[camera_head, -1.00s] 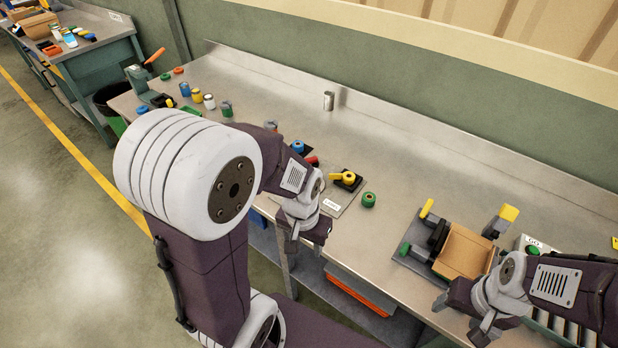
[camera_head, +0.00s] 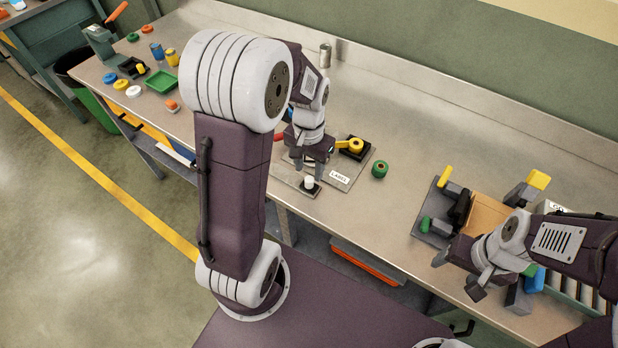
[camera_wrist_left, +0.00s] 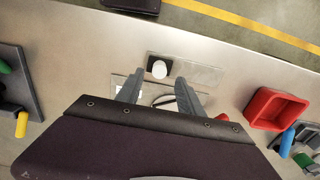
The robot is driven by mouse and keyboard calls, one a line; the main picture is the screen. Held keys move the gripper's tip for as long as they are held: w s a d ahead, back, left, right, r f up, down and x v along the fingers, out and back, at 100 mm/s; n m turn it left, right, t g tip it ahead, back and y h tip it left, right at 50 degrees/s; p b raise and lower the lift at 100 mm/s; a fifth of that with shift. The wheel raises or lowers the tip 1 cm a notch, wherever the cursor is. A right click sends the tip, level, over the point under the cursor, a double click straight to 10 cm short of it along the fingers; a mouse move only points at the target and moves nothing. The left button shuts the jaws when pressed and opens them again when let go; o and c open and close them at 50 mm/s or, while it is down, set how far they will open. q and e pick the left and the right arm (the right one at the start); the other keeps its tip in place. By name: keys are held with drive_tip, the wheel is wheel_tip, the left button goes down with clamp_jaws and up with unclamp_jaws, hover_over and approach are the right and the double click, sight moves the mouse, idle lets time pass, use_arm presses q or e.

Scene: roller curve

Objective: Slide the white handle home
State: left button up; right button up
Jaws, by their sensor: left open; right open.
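The white handle (camera_head: 309,182) stands on a small black block at the near end of a grey plate, close to the table's front edge. In the left wrist view the white handle (camera_wrist_left: 159,69) shows just beyond and between the fingertips, on a pale metal strip. My left gripper (camera_head: 310,168) is open and points down over the plate, just behind the handle. Its two fingers also show apart in the left wrist view (camera_wrist_left: 159,78); I cannot tell whether they touch the handle. My right gripper (camera_head: 458,275) is open and empty by the front edge at the right.
A fixture with a brown box (camera_head: 487,213) stands near my right gripper. A green tray (camera_head: 161,82) lies at the left.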

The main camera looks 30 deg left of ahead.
sight(309, 178)
use_arm(q)
wheel_tip(309, 178, down, 5)
drive_tip(key=shift+f, duration=0.1)
drive_tip(key=shift+d, duration=0.1)
drive_tip(key=c, duration=0.5)
clamp_jaws()
idle(0.9)
